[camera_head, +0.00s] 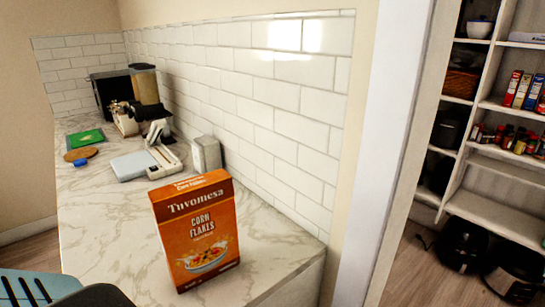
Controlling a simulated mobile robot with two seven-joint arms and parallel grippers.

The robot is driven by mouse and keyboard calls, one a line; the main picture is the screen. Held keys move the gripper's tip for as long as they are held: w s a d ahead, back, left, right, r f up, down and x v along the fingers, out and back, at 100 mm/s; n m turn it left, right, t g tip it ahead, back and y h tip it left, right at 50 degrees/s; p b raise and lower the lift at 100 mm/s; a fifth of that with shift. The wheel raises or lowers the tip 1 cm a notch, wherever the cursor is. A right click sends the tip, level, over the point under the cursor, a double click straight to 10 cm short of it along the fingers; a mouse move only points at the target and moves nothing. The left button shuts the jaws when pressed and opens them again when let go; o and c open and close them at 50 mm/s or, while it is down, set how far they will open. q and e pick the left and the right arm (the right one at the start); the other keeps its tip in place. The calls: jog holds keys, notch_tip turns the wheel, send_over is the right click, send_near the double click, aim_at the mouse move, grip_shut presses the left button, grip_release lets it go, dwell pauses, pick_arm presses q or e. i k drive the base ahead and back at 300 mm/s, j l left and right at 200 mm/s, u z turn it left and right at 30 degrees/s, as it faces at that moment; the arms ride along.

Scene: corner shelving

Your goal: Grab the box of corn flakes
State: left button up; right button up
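The orange box of corn flakes (197,232) stands upright on the marble counter (115,235), close to the counter's near right end.
Behind the box are a grey canister (206,154), a pale flat appliance (133,165) and a grinder-like machine (145,85) along the tiled wall. A green packet (86,138) lies farther left. The counter left of the box is clear. Pantry shelves (500,150) stand right.

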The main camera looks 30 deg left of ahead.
aim_at(195, 218)
jog(key=k+j, duration=0.9)
jog(key=k, duration=0.1)
